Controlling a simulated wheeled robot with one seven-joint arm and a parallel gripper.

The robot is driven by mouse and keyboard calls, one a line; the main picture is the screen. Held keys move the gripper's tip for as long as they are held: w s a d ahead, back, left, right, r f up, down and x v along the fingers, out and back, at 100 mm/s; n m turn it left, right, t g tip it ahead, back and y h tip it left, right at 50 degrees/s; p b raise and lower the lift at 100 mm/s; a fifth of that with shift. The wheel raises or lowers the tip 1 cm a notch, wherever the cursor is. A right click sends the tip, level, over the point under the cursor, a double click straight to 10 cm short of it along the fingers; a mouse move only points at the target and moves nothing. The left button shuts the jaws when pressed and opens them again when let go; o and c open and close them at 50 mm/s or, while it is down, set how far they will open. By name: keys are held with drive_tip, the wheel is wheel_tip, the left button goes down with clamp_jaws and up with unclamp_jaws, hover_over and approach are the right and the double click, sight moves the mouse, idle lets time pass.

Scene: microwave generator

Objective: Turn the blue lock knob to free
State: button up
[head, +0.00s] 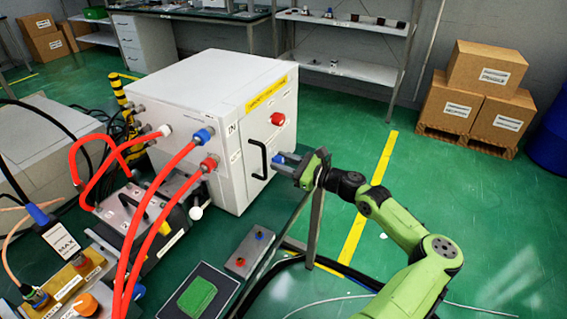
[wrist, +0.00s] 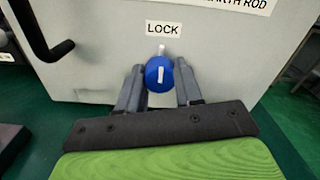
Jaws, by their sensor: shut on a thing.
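The blue lock knob (wrist: 158,76) is on the grey cabinet front below a LOCK label (wrist: 163,28). A white mark on the knob stands close to upright in the wrist view, and a small white mark shows on the panel just above it. My gripper (wrist: 160,92) is shut on the knob, with one finger at its left side and one at its right. In the head view my gripper (head: 279,161) reaches the cabinet's front from the right, and a little blue shows between its fingers. Most of the knob is hidden there.
The white cabinet (head: 190,110) carries a black handle (head: 257,158) left of the knob and a red knob (head: 278,119) above. Red hoses (head: 150,215) run to its side. A small box with buttons (head: 248,252) and a green block (head: 197,298) lie nearer.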

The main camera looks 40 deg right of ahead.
drive_tip(key=n+p, duration=0.1)
drive_tip(key=n, duration=0.3)
drive_tip(key=shift+p, duration=0.35)
drive_tip(key=n, duration=0.4)
drive_tip(key=shift+f+n, duration=0.1)
drive_tip(key=shift+n, duration=0.2)
drive_tip(key=n+b, duration=0.1)
drive_tip(key=n, duration=0.4)
drive_tip(key=shift+n+b, duration=0.75)
drive_tip(key=shift+n, duration=1.35)
drive_tip(key=o, duration=1)
drive_tip(key=shift+o, duration=0.2)
